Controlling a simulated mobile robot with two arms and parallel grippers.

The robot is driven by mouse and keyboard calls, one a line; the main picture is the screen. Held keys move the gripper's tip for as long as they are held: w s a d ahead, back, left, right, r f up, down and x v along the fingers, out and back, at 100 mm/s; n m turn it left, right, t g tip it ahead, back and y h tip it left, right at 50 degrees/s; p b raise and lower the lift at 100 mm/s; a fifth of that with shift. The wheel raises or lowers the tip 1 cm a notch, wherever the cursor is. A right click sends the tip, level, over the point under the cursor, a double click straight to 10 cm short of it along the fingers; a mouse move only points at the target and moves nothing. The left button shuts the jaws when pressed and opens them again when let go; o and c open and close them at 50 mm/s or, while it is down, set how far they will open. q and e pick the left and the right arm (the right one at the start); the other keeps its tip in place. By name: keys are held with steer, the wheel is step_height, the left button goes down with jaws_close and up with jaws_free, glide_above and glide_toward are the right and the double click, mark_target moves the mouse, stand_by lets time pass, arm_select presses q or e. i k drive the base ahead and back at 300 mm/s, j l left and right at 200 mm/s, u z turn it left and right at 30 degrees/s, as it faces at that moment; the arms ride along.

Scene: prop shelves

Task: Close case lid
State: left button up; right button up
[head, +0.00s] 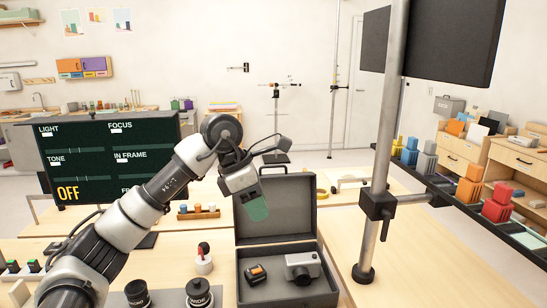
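The case (240,295) stands open on the near table. Its grey lid (290,207) is raised, roughly upright at the back. A grey camera (302,267) and a small black-and-orange item (256,274) lie inside. My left gripper (258,211) points down at the left part of the lid and overlaps it in the picture. A greenish part shows at its tip; I cannot tell whether this is a finger or a held thing, or whether it touches the lid. The finger gap is hidden. My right gripper is not in view.
A metal pole on a round base (364,273) stands right of the case. A dark panel (108,158) stands behind my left arm. The tabletop right of the pole is clear.

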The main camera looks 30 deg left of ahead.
mark_target(292, 197)
steer(key=i+j, duration=1.2)
steer(key=i, duration=0.2)
